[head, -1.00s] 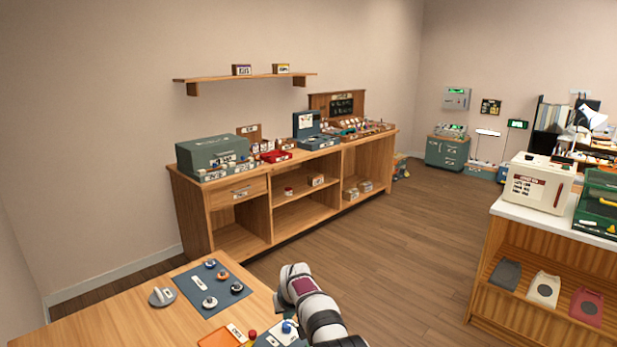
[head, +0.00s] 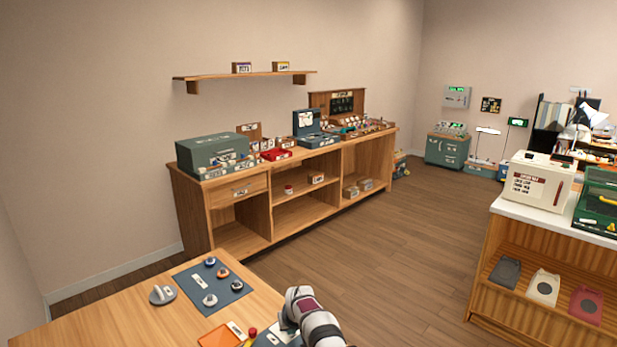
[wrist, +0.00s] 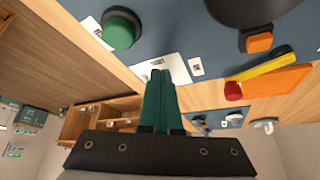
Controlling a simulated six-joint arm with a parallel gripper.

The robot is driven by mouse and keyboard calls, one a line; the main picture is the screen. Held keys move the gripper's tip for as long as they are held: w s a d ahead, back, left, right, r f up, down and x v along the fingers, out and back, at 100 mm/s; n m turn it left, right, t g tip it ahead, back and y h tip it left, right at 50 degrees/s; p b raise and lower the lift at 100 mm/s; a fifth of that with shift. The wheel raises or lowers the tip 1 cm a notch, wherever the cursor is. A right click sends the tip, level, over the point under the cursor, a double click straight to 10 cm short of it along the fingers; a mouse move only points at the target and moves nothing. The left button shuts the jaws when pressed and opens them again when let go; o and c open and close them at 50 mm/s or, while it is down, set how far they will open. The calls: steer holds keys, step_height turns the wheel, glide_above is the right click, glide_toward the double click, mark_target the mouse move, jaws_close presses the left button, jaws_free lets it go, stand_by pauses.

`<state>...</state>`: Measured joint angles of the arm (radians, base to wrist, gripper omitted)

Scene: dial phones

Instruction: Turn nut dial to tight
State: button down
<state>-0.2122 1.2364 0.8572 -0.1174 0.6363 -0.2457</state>
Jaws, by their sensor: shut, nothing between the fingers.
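In the wrist view my gripper (wrist: 158,76) has its green fingers shut, with nothing between them. The tips are over or near a white label card on a blue-grey board (wrist: 175,20). A green round knob (wrist: 122,30) is on the board at the upper left, apart from the fingers. A black round part (wrist: 255,8) with an orange piece (wrist: 260,43) is at the upper right, cut off by the frame edge. I cannot tell which one is the nut dial, and the label text is not readable. In the head view my arm covers part of that board.
In the head view a blue-grey mat (head: 225,294) with several knobs lies on the wooden table (head: 110,325). A grey knob (head: 162,295) stands left of it. An orange tray (head: 218,337) lies near my arm. In the wrist view a yellow bar (wrist: 280,67) with a red end lies right of the fingers.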

steer(key=shift+w+a, duration=0.15)
steer(key=shift+w, duration=0.1)
steer(key=shift+s+a, duration=0.1)
steer(key=shift+a, duration=0.15)
stand_by(0.5)
steer(key=shift+s, duration=0.1)
steer(key=shift+s+d+r, duration=0.1)
steer(key=shift+s+r, duration=0.05)
steer(key=shift+s, duration=0.1)
step_height(320, 180, up, 6)
steer(key=shift+f, duration=0.15)
